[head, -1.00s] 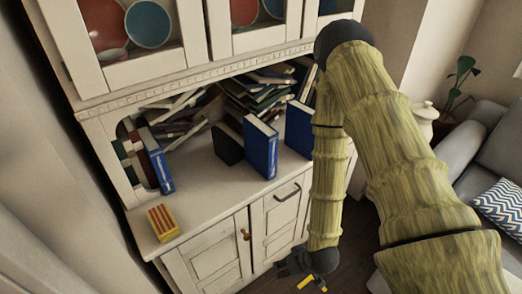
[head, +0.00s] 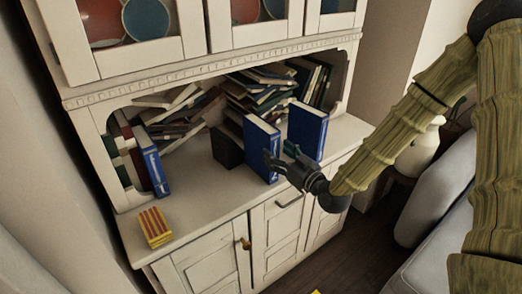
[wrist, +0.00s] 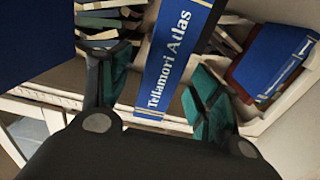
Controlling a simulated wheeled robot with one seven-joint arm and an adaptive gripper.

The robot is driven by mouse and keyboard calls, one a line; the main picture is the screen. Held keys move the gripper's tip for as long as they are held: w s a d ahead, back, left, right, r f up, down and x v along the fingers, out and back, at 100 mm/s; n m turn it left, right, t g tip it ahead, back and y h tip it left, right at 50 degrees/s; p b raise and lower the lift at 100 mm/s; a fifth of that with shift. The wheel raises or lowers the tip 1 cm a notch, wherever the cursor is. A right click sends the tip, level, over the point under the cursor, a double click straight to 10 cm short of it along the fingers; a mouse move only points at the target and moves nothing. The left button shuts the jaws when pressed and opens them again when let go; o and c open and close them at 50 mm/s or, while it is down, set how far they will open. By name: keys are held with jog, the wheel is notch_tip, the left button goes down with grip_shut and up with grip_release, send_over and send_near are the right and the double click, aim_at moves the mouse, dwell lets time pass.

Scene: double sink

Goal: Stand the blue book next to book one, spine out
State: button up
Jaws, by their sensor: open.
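A blue book (head: 262,150) stands upright in the middle of the cabinet counter, beside a black block (head: 227,147). In the wrist view its spine (wrist: 168,60) reads "Tellamori Atlas". My gripper (head: 279,156) is open at this book; in the wrist view its green-padded fingers (wrist: 158,88) lie on either side of the spine, with no clear contact. A second blue book (head: 309,130) stands upright to the right, behind my gripper. A third blue book (head: 152,165) leans at the left end, beside a dark red book. I cannot tell which is book one.
Piled, tilted books (head: 265,92) fill the back of the niche. A yellow-and-red striped box (head: 155,227) lies on the counter at front left. The counter (head: 205,200) is bare between that box and the middle book. A white jar (head: 418,148) stands right of the cabinet.

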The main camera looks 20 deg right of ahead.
aim_at(261, 141)
jog(key=shift+f+p+x, duration=0.15)
jog(key=shift+p+x, duration=0.3)
jog(key=shift+x, duration=1.75)
jog(key=shift+f+p+x, duration=0.15)
jog(key=shift+p+x, duration=0.3)
jog(key=shift+x, duration=1.75)
jog(key=shift+a, duration=0.1)
grip_shut()
